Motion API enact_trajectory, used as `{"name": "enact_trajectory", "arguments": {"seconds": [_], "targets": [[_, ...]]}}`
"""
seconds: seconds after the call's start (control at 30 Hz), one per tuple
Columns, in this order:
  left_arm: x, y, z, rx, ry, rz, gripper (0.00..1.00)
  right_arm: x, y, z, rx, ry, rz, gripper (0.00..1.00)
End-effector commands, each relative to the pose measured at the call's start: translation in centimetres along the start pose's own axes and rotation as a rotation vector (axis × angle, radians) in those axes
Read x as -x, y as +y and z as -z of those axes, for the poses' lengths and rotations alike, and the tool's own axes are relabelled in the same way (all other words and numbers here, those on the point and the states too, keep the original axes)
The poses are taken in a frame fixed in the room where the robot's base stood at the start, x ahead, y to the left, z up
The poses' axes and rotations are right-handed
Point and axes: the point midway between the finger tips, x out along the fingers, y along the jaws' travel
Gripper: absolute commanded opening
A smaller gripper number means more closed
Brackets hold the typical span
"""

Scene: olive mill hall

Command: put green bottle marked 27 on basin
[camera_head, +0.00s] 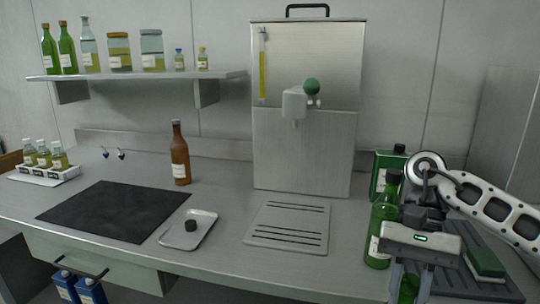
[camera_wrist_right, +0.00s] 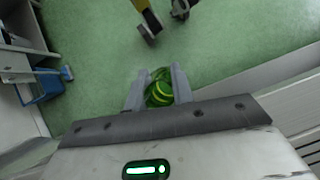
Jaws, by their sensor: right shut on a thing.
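My right gripper (camera_head: 408,282) is at the front right edge of the counter, shut on a green bottle (camera_head: 409,290). In the right wrist view the bottle (camera_wrist_right: 159,88) shows end-on between the fingers, with green floor beyond it. Its label is hidden, so I cannot read a number. Another green bottle (camera_head: 380,232) with a pale label stands upright on the counter just left of the gripper; its number is too small to read. I cannot pick out a basin with certainty. My left gripper is not in view.
A dark ribbed mat (camera_head: 470,262) with a green sponge (camera_head: 485,262) lies at right. A green can (camera_head: 381,172) stands behind the bottle. A slotted plate (camera_head: 290,226) lies before a steel tank (camera_head: 303,140). A small tray (camera_head: 189,232), brown bottle (camera_head: 180,160) and dark mat (camera_head: 112,210) are further left.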

Motion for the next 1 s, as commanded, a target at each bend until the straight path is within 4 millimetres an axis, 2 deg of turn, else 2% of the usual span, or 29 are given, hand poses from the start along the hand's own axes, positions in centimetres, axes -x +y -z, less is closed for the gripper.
{"name": "enact_trajectory", "arguments": {"seconds": [0.2,0.5,1.0], "targets": [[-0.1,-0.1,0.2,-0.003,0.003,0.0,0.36,-3.3,-0.5,0.8,0.2,0.001,-0.128,0.0],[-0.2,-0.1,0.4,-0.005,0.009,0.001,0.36,-6.2,-0.9,1.5,0.37,0.002,-0.236,0.0],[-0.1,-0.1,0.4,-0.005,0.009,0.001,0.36,-6.1,-1.2,1.3,0.389,0.006,-0.245,0.0]]}}
